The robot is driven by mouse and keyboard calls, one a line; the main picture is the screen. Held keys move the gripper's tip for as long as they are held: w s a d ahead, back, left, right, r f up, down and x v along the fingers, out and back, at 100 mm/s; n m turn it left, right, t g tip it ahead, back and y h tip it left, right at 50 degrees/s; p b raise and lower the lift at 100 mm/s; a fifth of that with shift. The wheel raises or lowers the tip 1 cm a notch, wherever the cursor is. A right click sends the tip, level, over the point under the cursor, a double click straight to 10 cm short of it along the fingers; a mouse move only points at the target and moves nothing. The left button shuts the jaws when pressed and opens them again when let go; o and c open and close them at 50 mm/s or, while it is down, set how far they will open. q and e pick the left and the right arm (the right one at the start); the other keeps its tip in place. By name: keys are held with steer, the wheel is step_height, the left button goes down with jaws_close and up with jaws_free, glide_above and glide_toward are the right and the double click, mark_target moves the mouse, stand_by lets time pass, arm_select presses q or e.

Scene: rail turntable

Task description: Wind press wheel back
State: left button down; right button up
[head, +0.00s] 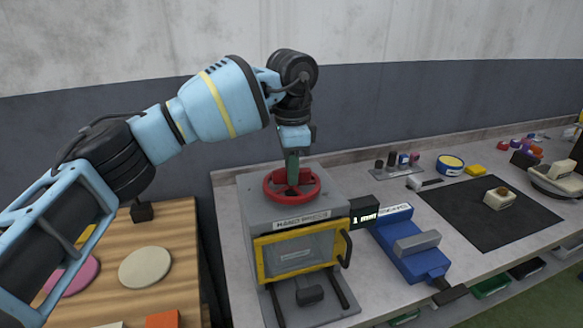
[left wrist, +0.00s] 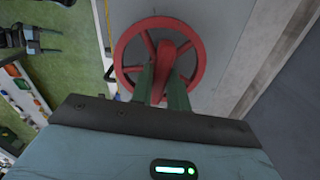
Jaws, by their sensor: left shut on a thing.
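The press wheel (head: 311,191) is a red spoked handwheel lying flat on top of the grey hand press (head: 258,213). My left gripper (head: 292,180) points straight down over the wheel, shut on its red hub. In the left wrist view the wheel (left wrist: 121,54) shows its rim and spokes, and the green fingers of my left gripper (left wrist: 165,75) stand on either side of the raised red hub. The press has a yellow-framed clear door (head: 297,254) at the front, and it looks closed. My right gripper is not in view.
A black mat (head: 470,215) with a pale block lies further right. A wooden table (head: 175,240) with round discs is at the left. The wall rises close behind.

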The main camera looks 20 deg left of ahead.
arm_select(q)
steer(key=shift+n, duration=0.6)
steer(key=c, duration=1.4)
jaws_free()
steer(key=shift+o, duration=0.2)
steer(key=shift+r, duration=0.1)
steer(key=shift+r, duration=3.8)
